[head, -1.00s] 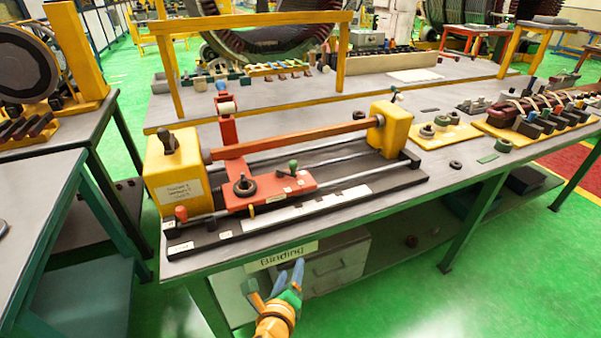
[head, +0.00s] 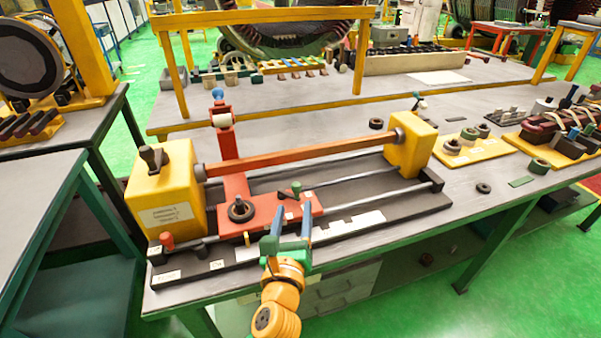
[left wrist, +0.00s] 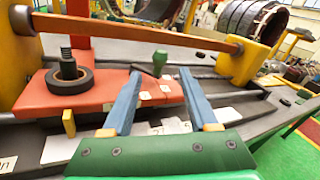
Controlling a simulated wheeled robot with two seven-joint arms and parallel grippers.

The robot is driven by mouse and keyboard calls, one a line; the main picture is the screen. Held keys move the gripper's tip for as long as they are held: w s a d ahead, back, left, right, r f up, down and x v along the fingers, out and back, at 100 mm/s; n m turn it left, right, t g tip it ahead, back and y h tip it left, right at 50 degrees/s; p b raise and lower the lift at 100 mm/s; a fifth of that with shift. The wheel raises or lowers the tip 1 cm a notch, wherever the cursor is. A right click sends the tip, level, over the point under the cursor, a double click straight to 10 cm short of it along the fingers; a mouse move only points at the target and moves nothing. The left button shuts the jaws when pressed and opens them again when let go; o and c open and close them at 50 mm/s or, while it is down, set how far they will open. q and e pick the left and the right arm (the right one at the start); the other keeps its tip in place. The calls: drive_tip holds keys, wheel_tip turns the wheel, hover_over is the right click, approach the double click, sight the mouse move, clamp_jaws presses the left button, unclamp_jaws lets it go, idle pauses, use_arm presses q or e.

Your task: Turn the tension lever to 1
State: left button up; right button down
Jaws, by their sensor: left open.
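A small lever with a green knob (head: 296,189) stands on the red carriage (head: 265,212) of the winding machine, with small white labels beside it. The labels are too small to read. In the left wrist view the green knob (left wrist: 160,60) appears between the fingertips, beyond them. A short black bar lies at the lever's foot. My left gripper (head: 292,222) is open and empty at the carriage's front edge, its blue fingers pointing toward the lever. Its fingertips also show in the left wrist view (left wrist: 160,74). I see no contact with the lever. My right gripper is out of view.
A black handwheel (head: 241,210) sits left of the lever on the carriage. A brown bar (head: 300,152) runs behind and above, between two yellow blocks (head: 168,195). A red knob (head: 167,240) stands at the front left. The grey bench at right has free room.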

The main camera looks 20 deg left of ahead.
sight(296, 191)
use_arm(q)
drive_tip(key=w, duration=0.2)
drive_tip(key=w+a, duration=0.1)
drive_tip(key=w, duration=0.3)
drive_tip(key=shift+w+a+r, duration=0.1)
drive_tip(key=shift+a+r, duration=0.05)
drive_tip(key=shift+r, duration=0.25)
drive_tip(key=shift+w+f, duration=0.2)
drive_tip(key=shift+w, duration=0.4)
drive_tip(key=shift+s+r, duration=0.15)
clamp_jaws()
